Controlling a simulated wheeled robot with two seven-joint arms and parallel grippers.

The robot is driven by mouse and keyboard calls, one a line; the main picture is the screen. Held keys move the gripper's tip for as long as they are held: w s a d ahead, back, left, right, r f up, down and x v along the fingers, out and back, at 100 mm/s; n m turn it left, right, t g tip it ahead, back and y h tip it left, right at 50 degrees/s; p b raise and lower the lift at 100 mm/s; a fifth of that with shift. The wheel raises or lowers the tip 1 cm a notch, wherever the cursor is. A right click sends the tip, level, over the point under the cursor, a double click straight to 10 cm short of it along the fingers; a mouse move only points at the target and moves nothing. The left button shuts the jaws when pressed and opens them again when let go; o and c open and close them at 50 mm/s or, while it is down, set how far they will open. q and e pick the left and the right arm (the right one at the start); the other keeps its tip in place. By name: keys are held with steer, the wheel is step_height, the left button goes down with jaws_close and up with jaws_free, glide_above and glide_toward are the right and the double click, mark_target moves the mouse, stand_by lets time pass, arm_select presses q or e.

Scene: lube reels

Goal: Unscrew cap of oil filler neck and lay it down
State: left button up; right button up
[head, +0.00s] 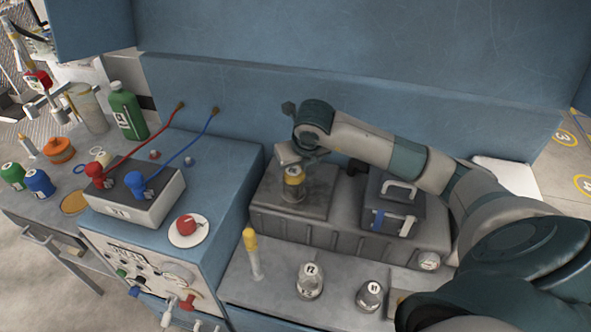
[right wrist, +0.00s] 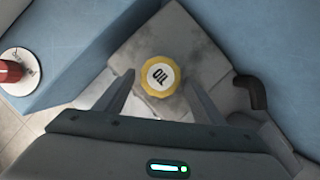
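The oil filler neck's cap is a yellow ring-edged cap with a white top marked OIL; it shows in the right wrist view (right wrist: 160,76) and, small, in the head view (head: 293,179). It sits upright on the left part of a grey tank (head: 330,228). My right gripper (head: 301,160) is directly over the cap, pointing down. In the right wrist view its two fingers stand apart, with the cap visible between and beyond the tips. I cannot tell whether the fingers touch it. My left gripper is not in view.
A dark case (head: 392,205) with a handle stands on the tank, right of the cap.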

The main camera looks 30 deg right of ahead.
steer(key=c, duration=0.8)
steer(key=shift+d+f+n+b, duration=0.15)
steer(key=shift+n+b, duration=0.55)
steer(key=shift+b, duration=0.2)
steer(key=n+y+b, duration=0.1)
steer(key=n+b, duration=0.2)
steer(key=shift+d+y, duration=0.2)
steer(key=shift+y, duration=0.2)
steer(key=shift+d+n, duration=0.15)
steer(key=shift+n, duration=0.25)
